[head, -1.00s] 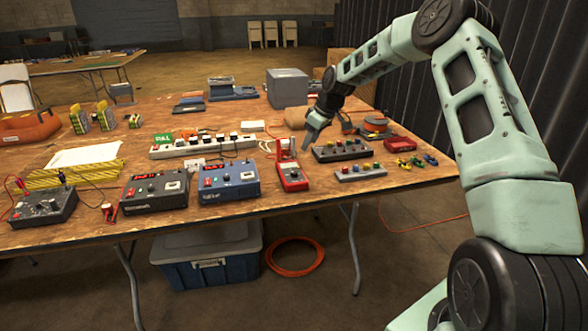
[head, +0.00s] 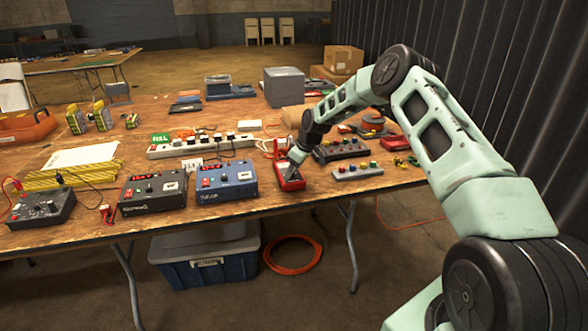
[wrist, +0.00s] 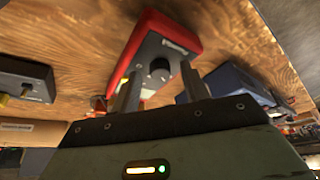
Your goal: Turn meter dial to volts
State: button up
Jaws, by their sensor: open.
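The red meter (head: 290,180) lies on the wooden table near its front edge, right of the blue charger. In the wrist view the meter (wrist: 188,28) has a red case, a dark face and a round black dial (wrist: 159,72). My gripper (head: 296,156) is over the meter in the head view and hides part of its face. In the wrist view my gripper (wrist: 158,88) is open, with a finger on either side of the dial's near end. I cannot tell whether the fingers touch the dial, nor read its setting.
A blue charger (head: 228,182) and a black charger (head: 150,192) stand left of the meter. A grey block with coloured knobs (head: 357,172) lies to the right. A white power strip (head: 200,147) lies behind. The table's front edge is close.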

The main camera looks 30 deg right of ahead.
grip_shut()
jog(key=shift+m, duration=0.3)
jog(key=m, duration=0.1)
jog(key=m+h+b, duration=0.1)
jog(key=shift+a+m+t, duration=0.25)
jog(key=shift+m+t, duration=0.05)
jog(key=shift+m, duration=0.1)
jog(key=m+h, duration=0.1)
jog(key=m, duration=0.1)
jog(key=shift+a+m+b, duration=0.1)
jog(key=shift+m+b, duration=0.2)
jog(key=shift+b, duration=0.1)
jog(key=m+h, duration=0.2)
jog(key=m, duration=0.3)
jog(key=shift+a+m+b, duration=0.15)
jog(key=shift+m+b, duration=0.15)
jog(key=shift+b, duration=0.1)
jog(key=shift+h, duration=0.3)
